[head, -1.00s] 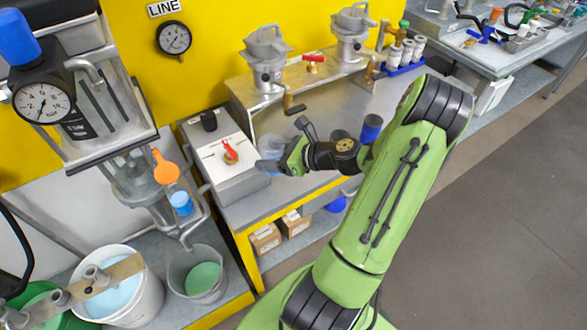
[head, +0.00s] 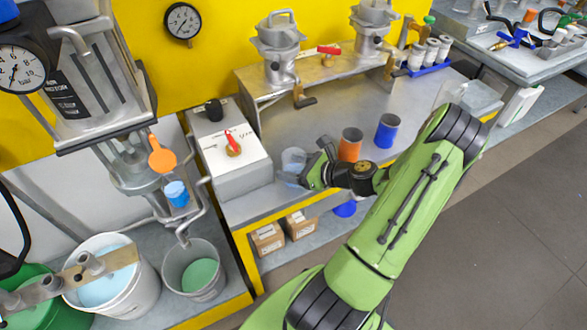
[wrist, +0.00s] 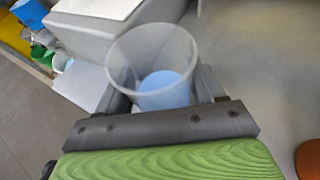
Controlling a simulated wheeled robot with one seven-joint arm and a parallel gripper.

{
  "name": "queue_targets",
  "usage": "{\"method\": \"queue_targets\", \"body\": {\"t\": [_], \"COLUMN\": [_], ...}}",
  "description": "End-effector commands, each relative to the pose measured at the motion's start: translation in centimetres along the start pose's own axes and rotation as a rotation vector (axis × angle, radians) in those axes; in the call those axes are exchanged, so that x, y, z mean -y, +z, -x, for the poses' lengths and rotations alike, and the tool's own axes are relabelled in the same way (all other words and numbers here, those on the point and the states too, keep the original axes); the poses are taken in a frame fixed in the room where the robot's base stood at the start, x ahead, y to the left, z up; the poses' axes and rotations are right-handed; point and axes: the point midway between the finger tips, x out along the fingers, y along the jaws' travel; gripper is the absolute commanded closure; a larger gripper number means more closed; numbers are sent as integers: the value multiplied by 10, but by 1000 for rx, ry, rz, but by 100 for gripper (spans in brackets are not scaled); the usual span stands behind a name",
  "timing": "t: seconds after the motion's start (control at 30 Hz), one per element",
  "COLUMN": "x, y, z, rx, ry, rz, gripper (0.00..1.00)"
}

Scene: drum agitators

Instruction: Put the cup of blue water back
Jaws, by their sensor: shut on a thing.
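A translucent cup with blue water (wrist: 165,85) is between the dark fingers of my gripper (wrist: 165,100) in the wrist view, with the water low inside it. In the head view the cup (head: 293,158) stands upright, just right of the grey control box. My gripper (head: 300,172) is shut on it from the right. Whether the cup's base touches the bench (head: 345,112) cannot be told. The far side of the grip is partly hidden.
An orange cup (head: 350,145) and a blue cup (head: 388,130) stand to the right. Metal vessels (head: 279,50) are on a shelf behind. Bare bench lies between.

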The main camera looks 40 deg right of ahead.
Motion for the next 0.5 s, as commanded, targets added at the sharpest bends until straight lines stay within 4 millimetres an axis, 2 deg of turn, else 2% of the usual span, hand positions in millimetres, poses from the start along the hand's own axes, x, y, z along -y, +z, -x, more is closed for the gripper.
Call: {"method": "queue_targets", "body": {"t": [0.2, 0.23, 0.37, 0.5], "x": [0, 0, 0, 0], "y": [-1, -1, -1, -1], "z": [-1, -1, 0, 0], "rx": [1, 0, 0, 0], "ry": [0, 0, 0, 0], "rz": [0, 0, 0, 0], "gripper": [68, 29, 9, 7]}}
